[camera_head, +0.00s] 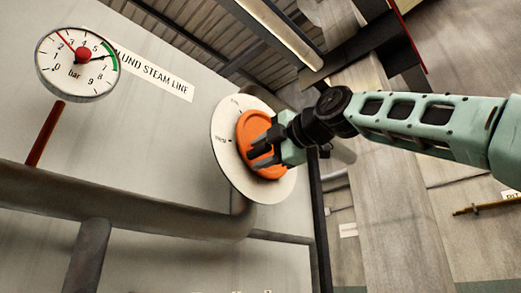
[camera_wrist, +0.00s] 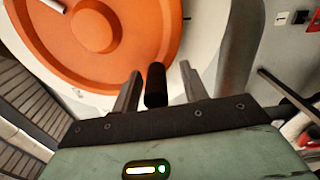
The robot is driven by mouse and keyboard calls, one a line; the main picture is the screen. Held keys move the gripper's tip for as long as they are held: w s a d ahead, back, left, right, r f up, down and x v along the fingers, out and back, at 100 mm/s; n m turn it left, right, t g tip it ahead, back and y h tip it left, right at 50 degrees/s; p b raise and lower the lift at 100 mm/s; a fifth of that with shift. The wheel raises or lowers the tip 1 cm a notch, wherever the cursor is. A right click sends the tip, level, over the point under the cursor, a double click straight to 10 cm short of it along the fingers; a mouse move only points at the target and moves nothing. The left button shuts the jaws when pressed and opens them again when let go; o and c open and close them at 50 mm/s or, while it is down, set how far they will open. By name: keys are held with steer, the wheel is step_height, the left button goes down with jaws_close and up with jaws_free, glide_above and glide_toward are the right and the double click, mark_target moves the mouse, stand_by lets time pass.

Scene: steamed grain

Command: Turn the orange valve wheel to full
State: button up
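The orange valve wheel (camera_head: 249,128) is mounted on a round pale plate (camera_head: 229,175) on the grey panel. The plate's small markings are unreadable.
A thick grey pipe (camera_head: 120,215) runs below the wheel.

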steer(key=shift+s+r, duration=0.1)
steer(key=b+v, duration=0.9)
steer(key=v, duration=0.8)
steer(key=shift+s, duration=0.2)
steer(key=shift+d+r, duration=0.1)
